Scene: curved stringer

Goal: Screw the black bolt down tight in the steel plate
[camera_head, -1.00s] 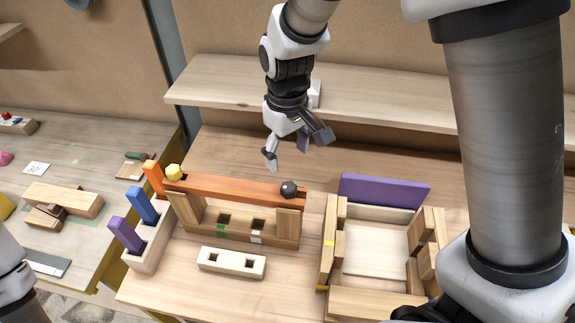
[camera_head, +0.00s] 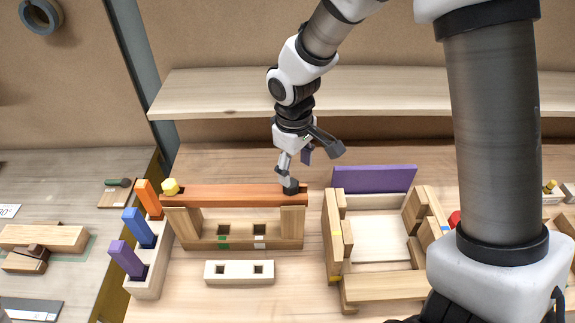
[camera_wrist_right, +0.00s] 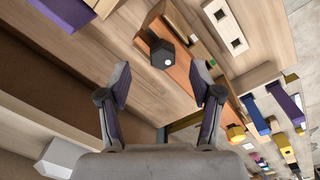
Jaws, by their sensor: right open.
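The black bolt (camera_head: 291,187) stands at the right end of a reddish-brown bar (camera_head: 235,194), which looks like wood rather than steel. The bar lies across a wooden stand. My right gripper (camera_head: 309,167) is open, with one fingertip close to the bolt's head in the head view; I cannot tell whether it touches. In the right wrist view, the bolt's dark faceted head (camera_wrist_right: 162,53) lies ahead of the gap between the two spread fingers (camera_wrist_right: 164,82). The bolt's shank is hidden. My left gripper is out of view.
A yellow bolt (camera_head: 170,187) stands at the bar's left end. A rack (camera_head: 151,284) of coloured blocks is at the left, a pale two-hole block (camera_head: 239,272) in front. A wooden frame (camera_head: 378,287) and purple board (camera_head: 373,179) are to the right. A shelf (camera_head: 400,91) runs behind.

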